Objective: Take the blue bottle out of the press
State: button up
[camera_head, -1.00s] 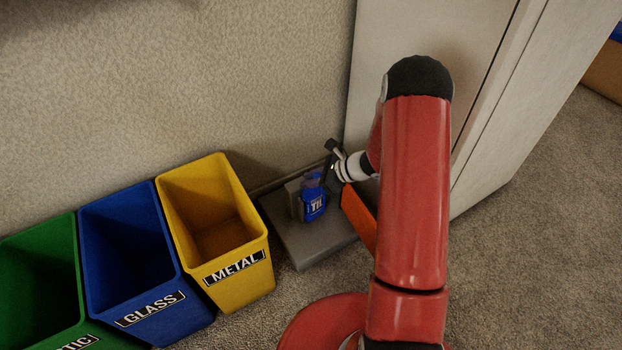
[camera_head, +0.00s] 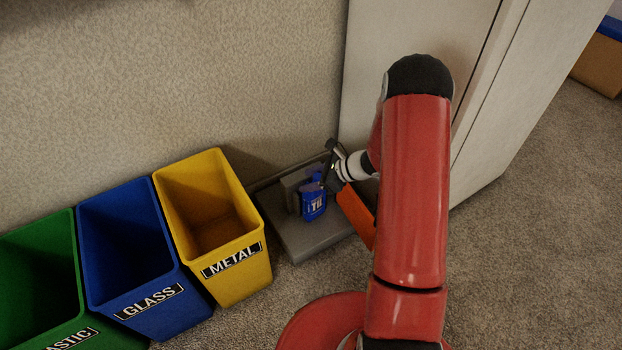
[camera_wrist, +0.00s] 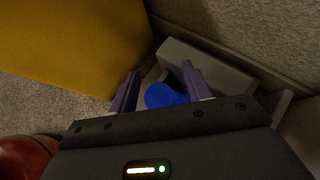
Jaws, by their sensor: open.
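The blue bottle (camera_head: 313,206) with a white-lettered label stands in the grey press (camera_head: 308,240), in front of the press's grey block. In the wrist view the blue bottle (camera_wrist: 166,95) shows as a round blue shape between my fingers, close to the grey block (camera_wrist: 208,68). My gripper (camera_head: 325,180) is at the bottle's upper right in the head view. In the wrist view my gripper (camera_wrist: 160,88) is open, with one purple finger on each side of the bottle. I cannot tell whether either finger touches it. The bottle's lower part is hidden in the wrist view.
A yellow METAL bin (camera_head: 242,275) stands just left of the press, with a blue GLASS bin (camera_head: 185,310) and a green bin (camera_head: 100,338) farther left. The wall is behind. A pale cabinet (camera_head: 400,40) stands to the right. Carpet is free at the right.

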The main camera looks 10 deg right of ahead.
jog(key=p+v, duration=0.1)
jog(key=v, duration=0.6)
jog(key=shift+s+d+r, duration=0.15)
jog(key=shift+d+r, duration=0.1)
jog(key=shift+d, duration=0.05)
jog(key=shift+r, duration=0.1)
dwell(0.3)
jog(key=s+a+r+n+g+h+p, duration=0.15)
jog(key=s+r+n, duration=0.25)
jog(key=r, duration=0.4)
jog(key=s+a+r+n+g+h+p, duration=0.1)
jog(key=s+a+r+n+p, duration=0.2)
jog(key=r, duration=0.4)
jog(key=s+a+r+n+g+h+p, duration=0.1)
jog(key=s+a+r+n, duration=0.3)
jog(key=r, duration=0.4)
jog(key=s+d+r+n+t+h+p, duration=0.1)
jog(key=s+r+n+t+h+p, duration=0.1)
jog(key=s+r+n, duration=0.4)
jog(key=s+d+r+n+t+h+p, duration=0.2)
jog(key=s+r+n+h+p, duration=0.1)
jog(key=s+r+n, duration=0.3)
jog(key=s+r+h, duration=0.1)
jog(key=s+r, duration=0.1)
jog(key=s, duration=0.1)
jog(key=shift+r, duration=0.25)
jog(key=shift+s+h, duration=0.1)
jog(key=shift+h, duration=0.15)
